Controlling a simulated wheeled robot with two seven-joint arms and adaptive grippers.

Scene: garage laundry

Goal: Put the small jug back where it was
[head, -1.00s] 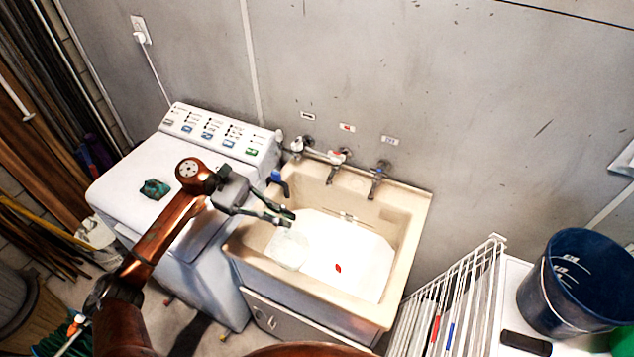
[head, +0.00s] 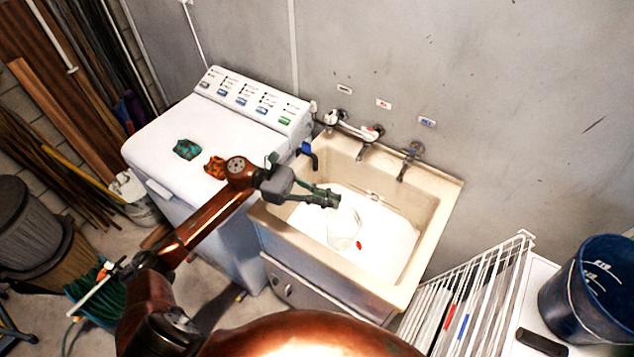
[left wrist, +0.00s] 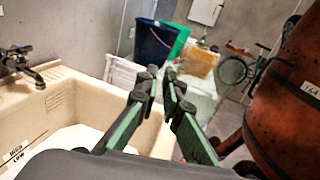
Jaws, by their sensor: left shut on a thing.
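The small jug (head: 343,232) looks clear and pale, and its outline is faint against the white inside of the sink. My left gripper (head: 333,200) is shut on it at its upper end and holds it over the left part of the beige sink (head: 440,215). I cannot tell whether the jug touches the sink's floor. In the left wrist view the fingers (left wrist: 168,82) are close together, and the jug cannot be made out there. My right gripper is not in view.
A white washing machine (head: 160,145) stands left of the sink, with a teal cloth (head: 187,149) and an orange cloth (head: 215,167) on top. Taps (head: 410,160) line the wall. A small red thing (head: 359,245) shows in the sink. A white rack (head: 470,285) and blue bucket (head: 590,290) are right.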

